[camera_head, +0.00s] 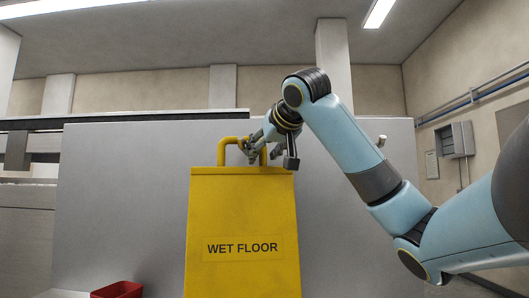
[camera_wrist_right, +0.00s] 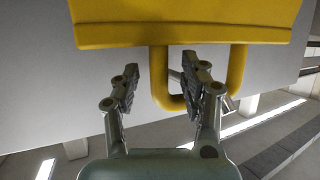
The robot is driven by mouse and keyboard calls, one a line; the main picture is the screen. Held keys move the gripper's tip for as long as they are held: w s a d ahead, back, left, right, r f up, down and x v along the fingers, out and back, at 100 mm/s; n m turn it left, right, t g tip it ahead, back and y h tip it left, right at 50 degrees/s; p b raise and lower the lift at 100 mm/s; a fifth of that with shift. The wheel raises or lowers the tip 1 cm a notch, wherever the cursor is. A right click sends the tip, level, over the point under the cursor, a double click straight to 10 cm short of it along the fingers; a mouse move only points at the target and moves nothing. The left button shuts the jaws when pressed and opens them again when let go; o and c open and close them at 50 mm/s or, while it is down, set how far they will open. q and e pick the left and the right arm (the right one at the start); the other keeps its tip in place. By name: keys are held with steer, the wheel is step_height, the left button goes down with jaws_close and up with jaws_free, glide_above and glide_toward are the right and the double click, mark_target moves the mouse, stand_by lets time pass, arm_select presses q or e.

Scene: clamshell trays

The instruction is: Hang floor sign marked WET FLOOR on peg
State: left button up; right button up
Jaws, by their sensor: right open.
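The yellow floor sign (camera_head: 242,220) stands upright in front of a grey panel, its WET FLOOR label facing me. Its lower edge is out of view. Its loop handle (camera_head: 228,141) is on top, and it also shows in the right wrist view (camera_wrist_right: 160,90), where the sign (camera_wrist_right: 190,12) appears upside down. My right gripper (camera_head: 270,157) is open at the handle's right part; in the wrist view its fingers (camera_wrist_right: 160,68) are spread, one overlapping the loop. A pale peg (camera_head: 382,141) sticks out of the panel to the right. Whether another peg passes through the handle is unclear.
The grey panel (camera_head: 120,210) spans the back behind the sign. A red container (camera_head: 118,290) sits low at the left. A wall box (camera_head: 456,139) hangs on the right wall. The panel left of the sign is clear.

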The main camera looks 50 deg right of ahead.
steer(key=v, duration=1.2)
steer(key=shift+r, duration=0.1)
